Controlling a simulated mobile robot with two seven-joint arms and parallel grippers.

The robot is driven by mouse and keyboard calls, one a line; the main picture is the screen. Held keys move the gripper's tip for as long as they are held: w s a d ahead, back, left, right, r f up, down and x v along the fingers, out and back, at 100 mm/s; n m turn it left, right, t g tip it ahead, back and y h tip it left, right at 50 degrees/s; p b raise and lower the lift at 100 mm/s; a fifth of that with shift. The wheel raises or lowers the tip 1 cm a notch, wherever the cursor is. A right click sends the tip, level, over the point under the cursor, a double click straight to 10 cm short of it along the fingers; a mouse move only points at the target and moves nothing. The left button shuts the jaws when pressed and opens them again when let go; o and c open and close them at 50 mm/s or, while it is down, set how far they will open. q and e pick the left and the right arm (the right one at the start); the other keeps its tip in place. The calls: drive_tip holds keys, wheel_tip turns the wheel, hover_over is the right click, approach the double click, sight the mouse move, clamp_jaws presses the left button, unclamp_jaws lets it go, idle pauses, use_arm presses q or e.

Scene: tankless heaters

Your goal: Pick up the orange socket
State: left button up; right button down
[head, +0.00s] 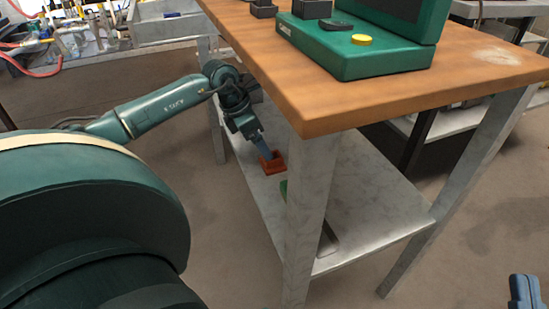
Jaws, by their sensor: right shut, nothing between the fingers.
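An orange-red, box-like piece, which looks like the orange socket (272,165), sits on the lower metal shelf of the workbench. My left arm comes in from the left, and its gripper (262,146) reaches down under the tabletop. Its fingertips are at the socket's upper edge and overlap it in the picture. I cannot tell whether they grip it. My right gripper (525,290) shows at the bottom right corner, shut and empty, well away from the socket.
The bench's wooden top (360,98) overhangs the shelf (375,210), and a front leg (308,210) stands close to the socket. A green item (283,188) is partly hidden behind that leg. A green case (350,58) stands on top.

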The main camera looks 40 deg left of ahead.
sight(272, 161)
use_arm(q)
drive_tip(key=x, duration=0.2)
drive_tip(key=shift+w+f+b, duration=0.1)
drive_tip(key=shift+f+b, duration=0.25)
drive_tip(key=b+x, duration=0.2)
drive_tip(key=x, duration=0.2)
drive_tip(key=shift+w+d+f+b, duration=0.2)
drive_tip(key=shift+b, duration=0.1)
drive_tip(key=shift+w+f, duration=0.1)
drive_tip(key=shift+f, duration=0.1)
drive_tip(key=c, duration=1.1)
use_arm(e)
drive_tip(key=shift+d+r+n+t+y, duration=0.15)
drive_tip(key=shift+r+n+y, duration=1.05)
drive_tip(key=shift+n+y, duration=0.05)
drive_tip(key=shift+d+r+n+t+y, duration=0.1)
drive_tip(key=shift+r+n+t+y, duration=0.05)
drive_tip(key=shift+r+n+y, duration=1.1)
